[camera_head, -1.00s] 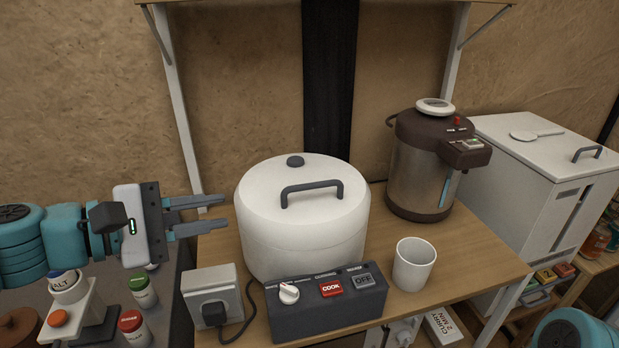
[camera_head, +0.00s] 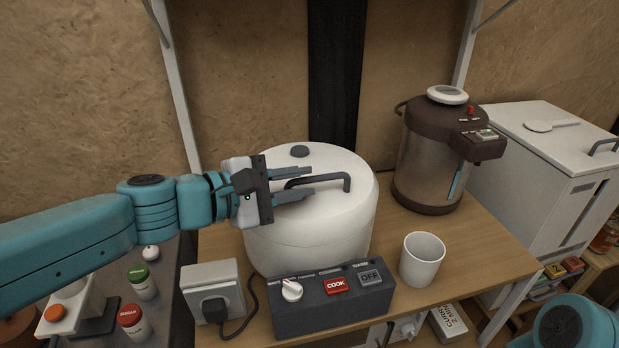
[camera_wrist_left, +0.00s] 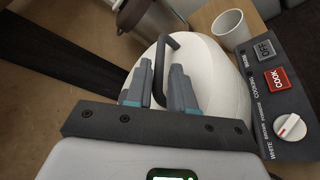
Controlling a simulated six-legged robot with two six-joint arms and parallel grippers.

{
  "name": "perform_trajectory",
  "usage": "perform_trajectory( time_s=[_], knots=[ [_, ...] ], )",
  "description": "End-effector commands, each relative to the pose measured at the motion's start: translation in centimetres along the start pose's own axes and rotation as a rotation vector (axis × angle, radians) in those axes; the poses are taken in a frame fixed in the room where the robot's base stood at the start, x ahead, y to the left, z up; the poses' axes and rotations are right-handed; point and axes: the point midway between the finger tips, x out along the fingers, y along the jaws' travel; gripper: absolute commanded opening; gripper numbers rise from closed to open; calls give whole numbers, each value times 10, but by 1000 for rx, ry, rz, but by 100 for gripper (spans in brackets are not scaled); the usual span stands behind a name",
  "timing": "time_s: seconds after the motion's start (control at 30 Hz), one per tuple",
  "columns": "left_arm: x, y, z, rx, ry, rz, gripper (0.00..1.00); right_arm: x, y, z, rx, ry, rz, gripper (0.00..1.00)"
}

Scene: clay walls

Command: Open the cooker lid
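The white rice cooker (camera_head: 312,245) stands on the wooden table with its lid (camera_head: 335,160) shut. A dark bar handle (camera_head: 347,182) rises from the lid; it also shows in the left wrist view (camera_wrist_left: 172,42). My left gripper (camera_head: 311,181) is over the lid with its fingers pointing right. In the left wrist view my left gripper (camera_wrist_left: 160,78) is open, and the near part of the handle lies between its two fingers. The fingers do not look closed on it. My right gripper is not in view.
A control box (camera_head: 333,300) with COOK and OFF buttons sits in front of the cooker. A white cup (camera_head: 422,262) stands right of it, and a brown water dispenser (camera_head: 432,160) behind. A socket box (camera_head: 212,288) with a plug is at front left.

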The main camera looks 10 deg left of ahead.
Motion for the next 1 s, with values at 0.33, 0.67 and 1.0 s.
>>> perform_trajectory(
  time_s=[0.33, 0.67, 1.0],
  knots=[
    [28, 2, -1, 1, 0, 1, 23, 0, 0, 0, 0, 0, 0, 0],
    [28, 2, -1, 1, 0, 1, 0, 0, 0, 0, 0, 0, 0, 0],
    [26, 16, 3, -34, 0, -13, 0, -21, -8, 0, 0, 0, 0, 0]
  ],
)
